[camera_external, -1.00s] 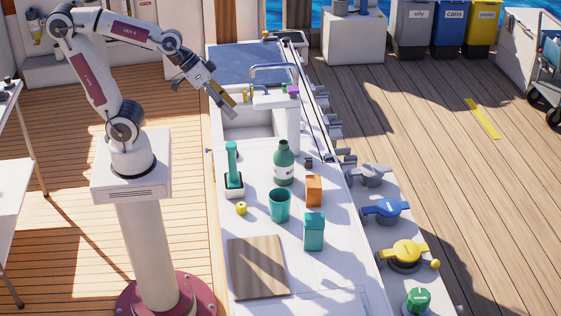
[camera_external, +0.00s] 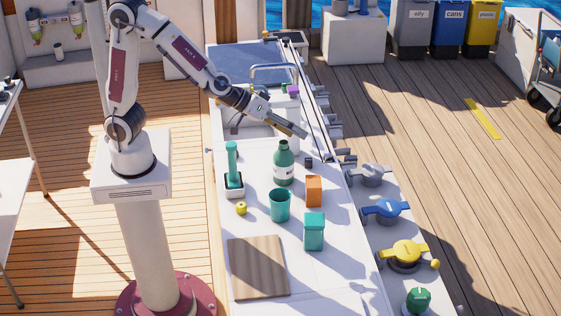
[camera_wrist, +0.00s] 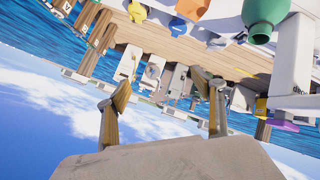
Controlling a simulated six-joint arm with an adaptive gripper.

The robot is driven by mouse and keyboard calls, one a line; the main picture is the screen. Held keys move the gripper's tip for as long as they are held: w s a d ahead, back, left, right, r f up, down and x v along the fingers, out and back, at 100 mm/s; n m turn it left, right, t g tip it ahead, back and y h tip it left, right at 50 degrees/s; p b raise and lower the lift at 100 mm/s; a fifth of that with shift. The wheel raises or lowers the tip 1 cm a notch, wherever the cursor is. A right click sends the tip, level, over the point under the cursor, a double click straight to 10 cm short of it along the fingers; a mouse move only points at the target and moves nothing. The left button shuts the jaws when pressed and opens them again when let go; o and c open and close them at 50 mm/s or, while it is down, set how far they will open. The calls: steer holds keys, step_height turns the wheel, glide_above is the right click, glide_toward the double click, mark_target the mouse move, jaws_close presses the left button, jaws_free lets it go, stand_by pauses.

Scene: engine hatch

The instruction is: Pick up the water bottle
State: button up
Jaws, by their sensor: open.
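The water bottle (camera_external: 284,165) is green with a white label and a short neck, and stands upright on the white counter (camera_external: 262,205). My gripper (camera_external: 301,133) is above the counter, just behind the bottle in the external view and apart from it. In the wrist view my gripper (camera_wrist: 165,105) shows two fingers spread wide with nothing between them. A green rounded shape at the top right of the wrist view (camera_wrist: 262,14) looks like the bottle, seen upside down and cut off by the frame edge.
A teal cup (camera_external: 280,206), an orange box (camera_external: 314,190), a teal container (camera_external: 313,232), a green upright item in a white holder (camera_external: 232,168) and a yellow knob-like piece (camera_external: 241,208) stand near the bottle. A wooden board (camera_external: 258,267) lies in front. A tap (camera_external: 272,68) rises behind.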

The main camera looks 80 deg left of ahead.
mark_target(278, 165)
steer(key=s+a+f+n+y, duration=0.1)
steer(key=a+f+y, duration=0.1)
steer(key=f, duration=0.4)
steer(key=s+a+f+n+g+y, duration=0.1)
steer(key=a+f+n+y, duration=0.1)
steer(key=f+y, duration=0.3)
steer(key=s+a+f+n+g+y, duration=0.1)
steer(key=s+a+f+y, duration=0.1)
steer(key=f+y, duration=0.2)
step_height(278, 165, down, 4)
steer(key=shift+a+r+n, duration=0.15)
steer(key=shift+r+n, duration=0.1)
steer(key=shift+n, duration=0.15)
steer(key=shift+s+a+f+y, duration=0.3)
steer(key=shift+s+a+y, duration=0.15)
steer(key=shift+s+y, duration=0.2)
steer(key=shift+w, duration=0.1)
steer(key=shift+x, duration=1.25)
steer(key=shift+f, duration=0.1)
steer(key=shift+x, duration=2.6)
